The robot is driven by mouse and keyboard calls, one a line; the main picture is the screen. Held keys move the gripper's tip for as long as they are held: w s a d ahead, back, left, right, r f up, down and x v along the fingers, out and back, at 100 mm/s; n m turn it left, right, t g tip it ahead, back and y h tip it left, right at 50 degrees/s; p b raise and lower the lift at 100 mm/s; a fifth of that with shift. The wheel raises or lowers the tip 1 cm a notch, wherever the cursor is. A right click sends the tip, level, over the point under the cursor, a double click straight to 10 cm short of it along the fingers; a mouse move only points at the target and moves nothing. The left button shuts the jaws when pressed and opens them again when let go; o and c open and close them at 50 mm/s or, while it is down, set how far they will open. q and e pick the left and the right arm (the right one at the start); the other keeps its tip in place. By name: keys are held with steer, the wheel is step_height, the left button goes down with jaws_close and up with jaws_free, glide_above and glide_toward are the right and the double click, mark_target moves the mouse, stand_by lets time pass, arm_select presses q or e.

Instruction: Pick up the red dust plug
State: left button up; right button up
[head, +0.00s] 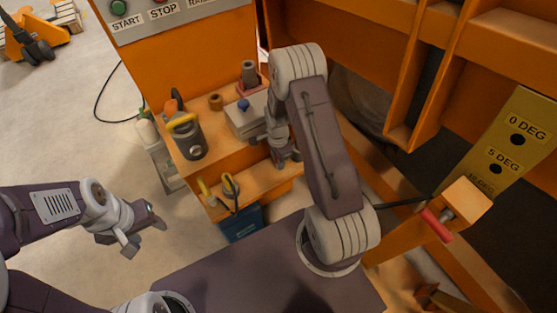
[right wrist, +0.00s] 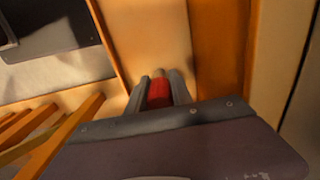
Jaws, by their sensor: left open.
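The red dust plug (right wrist: 158,93) shows in the right wrist view as a short red cylinder between the two grey fingers of my right gripper (right wrist: 160,88). In the head view my right gripper (head: 287,158) points down over the lower orange shelf, and the plug is too small there to make out clearly. My left gripper (head: 139,230) is open and empty over the floor at the left.
The orange bench (head: 217,148) holds a grey box with a blue knob (head: 243,104) and a dark canister with a yellow handle (head: 187,136). A blue bin (head: 240,224) stands below the lower shelf. A red-handled lever (head: 437,225) is at right.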

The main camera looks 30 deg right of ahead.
jaws_close()
steer(key=shift+r, duration=0.35)
steer(key=r, duration=0.1)
steer(key=r+p, duration=0.2)
steer(key=r, duration=0.1)
steer(key=shift+s+r, duration=0.1)
steer(key=shift+s, duration=0.15)
steer(key=s+r+p, duration=0.3)
steer(key=s+r, duration=0.3)
steer(key=s, duration=0.5)
steer(key=shift+d, duration=0.15)
